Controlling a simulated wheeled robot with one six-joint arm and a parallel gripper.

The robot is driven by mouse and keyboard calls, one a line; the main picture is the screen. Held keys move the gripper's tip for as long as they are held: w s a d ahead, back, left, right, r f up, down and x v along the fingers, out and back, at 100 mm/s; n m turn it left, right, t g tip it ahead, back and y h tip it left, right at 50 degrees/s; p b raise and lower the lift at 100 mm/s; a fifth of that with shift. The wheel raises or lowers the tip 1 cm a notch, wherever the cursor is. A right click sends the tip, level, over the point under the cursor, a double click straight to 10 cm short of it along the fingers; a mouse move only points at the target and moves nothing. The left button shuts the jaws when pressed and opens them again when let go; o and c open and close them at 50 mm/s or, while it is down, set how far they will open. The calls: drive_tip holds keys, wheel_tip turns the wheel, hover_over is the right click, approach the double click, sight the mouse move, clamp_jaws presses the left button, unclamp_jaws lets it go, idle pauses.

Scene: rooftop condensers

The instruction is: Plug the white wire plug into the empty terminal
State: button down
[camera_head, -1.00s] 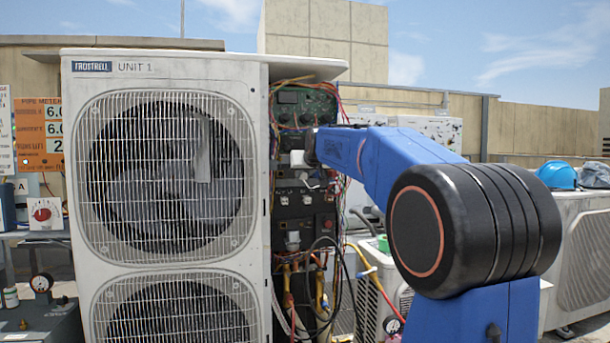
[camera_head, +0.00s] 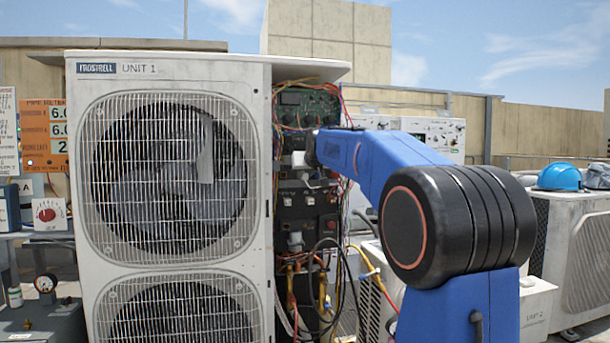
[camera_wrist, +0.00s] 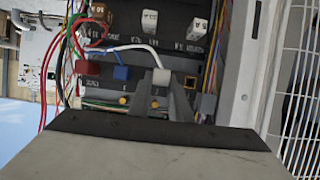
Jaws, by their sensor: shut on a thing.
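The white wire plug (camera_wrist: 160,77) is between the fingertips of my gripper (camera_wrist: 161,87) in the wrist view. Its white wire (camera_wrist: 125,47) arcs up and to the left. The plug is in line with a red plug (camera_wrist: 88,68) and a blue plug (camera_wrist: 121,73) on the dark terminal strip. I cannot tell whether the plug touches the strip.
The condenser (camera_head: 260,68) labelled Unit 1 stands left of my arm. Loose coloured wires (camera_wrist: 57,60) hang left of the strip in the wrist view, and black cables (camera_head: 340,265) loop below. A blue helmet (camera_head: 558,177) rests on another condenser at right.

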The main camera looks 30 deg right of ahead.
drive_tip(key=shift+w+d, duration=0.25)
drive_tip(key=shift+w, duration=0.6)
drive_tip(key=shift+w+d, duration=0.25)
drive_tip(key=shift+w, duration=0.6)
idle(1.6)
drive_tip(key=c, duration=1.5)
unclamp_jaws()
drive_tip(key=shift+c, duration=0.2)
drive_tip(key=shift+s, duration=0.1)
drive_tip(key=v, duration=1.7)
drive_tip(key=s+a+f+n+g+y, duration=0.1)
drive_tip(key=s+a+f, duration=0.5)
drive_tip(key=s+f, duration=0.7)
drive_tip(key=s+a+f+n+g+y, duration=0.1)
drive_tip(key=s+a+f+g, duration=0.3)
drive_tip(key=s+f, duration=1)
drive_tip(key=s+a+f+n+g+y, duration=0.1)
drive_tip(key=s+a+f+g, duration=0.2)
drive_tip(key=s+a+f, duration=0.5)
drive_tip(key=s+f, duration=0.5)
drive_tip(key=f, duration=0.6)
drive_tip(key=shift+s+a+f+y, duration=0.2)
drive_tip(key=shift+s+a+y, duration=0.15)
drive_tip(key=shift+a+y, duration=0.05)
